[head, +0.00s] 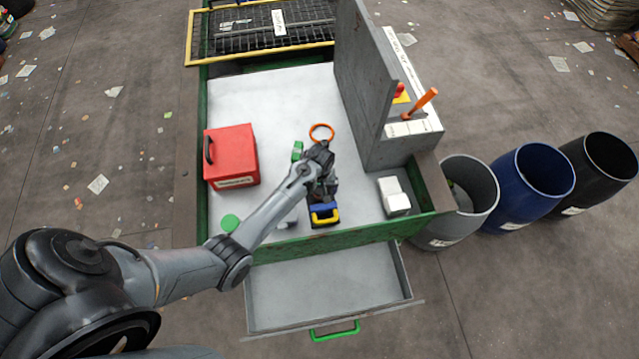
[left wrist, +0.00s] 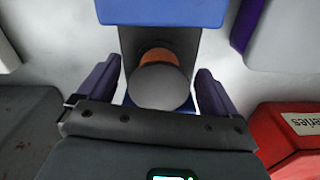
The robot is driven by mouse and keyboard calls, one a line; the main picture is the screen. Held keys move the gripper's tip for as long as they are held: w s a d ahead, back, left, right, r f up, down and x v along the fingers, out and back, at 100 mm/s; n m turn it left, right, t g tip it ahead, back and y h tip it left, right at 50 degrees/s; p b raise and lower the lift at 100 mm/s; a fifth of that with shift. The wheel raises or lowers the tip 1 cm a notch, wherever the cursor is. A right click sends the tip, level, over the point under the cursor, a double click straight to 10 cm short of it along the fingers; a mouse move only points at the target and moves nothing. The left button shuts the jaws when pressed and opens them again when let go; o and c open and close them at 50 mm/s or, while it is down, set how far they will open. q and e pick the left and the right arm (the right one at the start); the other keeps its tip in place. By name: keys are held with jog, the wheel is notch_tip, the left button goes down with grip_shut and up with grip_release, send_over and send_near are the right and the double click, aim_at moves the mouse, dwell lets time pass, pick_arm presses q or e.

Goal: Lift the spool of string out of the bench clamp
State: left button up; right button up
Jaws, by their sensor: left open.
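In the left wrist view a blue clamp part (left wrist: 160,12) shows at the top. The spool of string (left wrist: 160,85) sits end-on in the clamp, with a pale grey round end and an orange band behind it. My left gripper (head: 322,178) is over the clamp and hides the spool in the head view. In the left wrist view its purple fingers (left wrist: 158,68) are open, one on each side of the spool, with gaps visible. My right gripper is not in view.
A red box (head: 231,155) stands to the left on the worktop. An orange ring (head: 321,133) and a green block (head: 297,150) lie behind the gripper. An open drawer (head: 330,290) extends below the front edge.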

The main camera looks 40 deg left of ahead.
pick_arm(q)
jog(key=shift+f, duration=0.45)
jog(key=c, duration=1.1)
jog(key=shift+r, duration=0.1)
jog(key=shift+s+d+r+p, duration=0.1)
jog(key=shift+s+d+p, duration=0.15)
jog(key=shift+p, duration=0.4)
jog(key=shift+d, duration=0.15)
jog(key=shift+r, duration=0.15)
